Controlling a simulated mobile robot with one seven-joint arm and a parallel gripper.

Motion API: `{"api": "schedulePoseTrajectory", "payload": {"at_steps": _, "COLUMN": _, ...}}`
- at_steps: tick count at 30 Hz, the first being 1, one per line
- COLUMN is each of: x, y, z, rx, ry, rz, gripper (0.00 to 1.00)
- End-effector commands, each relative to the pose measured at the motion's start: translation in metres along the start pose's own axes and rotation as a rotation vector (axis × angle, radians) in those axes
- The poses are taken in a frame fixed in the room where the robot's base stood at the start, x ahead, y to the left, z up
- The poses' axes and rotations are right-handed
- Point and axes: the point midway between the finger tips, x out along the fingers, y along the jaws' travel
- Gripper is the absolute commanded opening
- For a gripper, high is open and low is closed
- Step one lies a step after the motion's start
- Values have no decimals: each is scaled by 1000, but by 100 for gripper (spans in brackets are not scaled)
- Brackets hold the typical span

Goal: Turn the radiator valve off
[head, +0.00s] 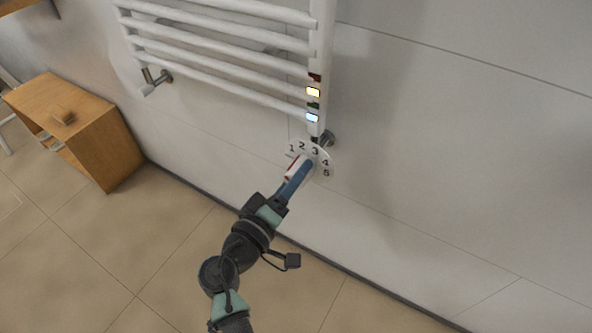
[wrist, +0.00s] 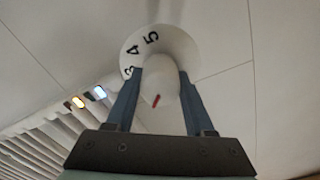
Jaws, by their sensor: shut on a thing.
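The radiator valve is a white round knob (wrist: 160,86) with a red mark on it. Behind it is a white dial disc (head: 325,157) numbered 1 to 5, below the radiator's lower right corner. The disc (wrist: 184,42) also shows in the wrist view, with 3, 4 and 5 readable. My gripper (head: 303,170) is shut on the knob, one blue finger on each side in the wrist view (wrist: 160,78). In the head view the red mark shows at the knob's left, on the side of the 1. The fingers hide part of the knob.
The white towel radiator (head: 220,42) hangs on the wall above, with small lit displays (head: 313,92) on its right post. A second pipe fitting (head: 155,82) is at its lower left. A wooden cabinet (head: 115,150) stands at the left. The wall and floor at the right are clear.

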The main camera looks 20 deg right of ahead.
Motion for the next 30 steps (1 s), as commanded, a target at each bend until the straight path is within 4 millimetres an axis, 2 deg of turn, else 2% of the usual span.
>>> {"api": "schedulePoseTrajectory", "payload": {"at_steps": 18, "x": 0, "y": 1, "z": 0, "rx": -588, "ry": -2, "rz": -3, "gripper": 0}}
{"api": "schedulePoseTrajectory", "payload": {"at_steps": 30, "x": -1, "y": -1, "z": 1, "rx": -878, "ry": -1, "rz": -2, "gripper": 0}}
